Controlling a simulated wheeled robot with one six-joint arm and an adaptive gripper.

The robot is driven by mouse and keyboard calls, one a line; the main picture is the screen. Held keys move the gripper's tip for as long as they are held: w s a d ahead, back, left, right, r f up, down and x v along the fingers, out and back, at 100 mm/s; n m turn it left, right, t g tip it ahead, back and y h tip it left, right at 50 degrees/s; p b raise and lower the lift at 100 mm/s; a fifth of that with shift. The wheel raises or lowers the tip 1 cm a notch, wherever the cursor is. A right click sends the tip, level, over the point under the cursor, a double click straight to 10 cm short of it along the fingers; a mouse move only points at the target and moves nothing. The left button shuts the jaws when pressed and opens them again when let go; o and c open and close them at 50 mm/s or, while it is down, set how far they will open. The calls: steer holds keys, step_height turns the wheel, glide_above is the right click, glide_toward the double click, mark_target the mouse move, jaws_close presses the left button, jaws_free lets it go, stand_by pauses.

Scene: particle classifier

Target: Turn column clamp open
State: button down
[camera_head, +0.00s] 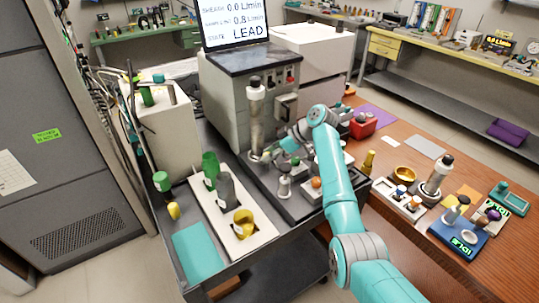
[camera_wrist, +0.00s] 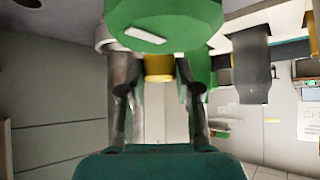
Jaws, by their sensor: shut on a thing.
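In the wrist view the two fingers of my gripper (camera_wrist: 157,88) close in on a small part at the clamp. A yellow part (camera_wrist: 159,68) shows between the fingers, below a large green round body (camera_wrist: 163,18).
A pale tray (camera_head: 222,232) with green, grey and yellow vessels lies left of the column. Small fittings crowd the dark platform (camera_head: 300,203) below my arm. A display (camera_head: 235,22) reading LEAD stands on the cabinet (camera_head: 225,95). The wooden bench (camera_head: 400,157) holds more parts at right.

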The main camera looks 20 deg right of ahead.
steer(key=shift+w+n+g+y, duration=0.15)
steer(key=shift+n+g+y, duration=0.25)
steer(key=shift+n+g, duration=1.25)
steer(key=shift+f+n, duration=0.1)
steer(key=shift+n, duration=0.55)
steer(key=c, duration=0.8)
jaws_free()
steer(key=shift+m+t, duration=0.25)
steer(key=shift+m, duration=0.15)
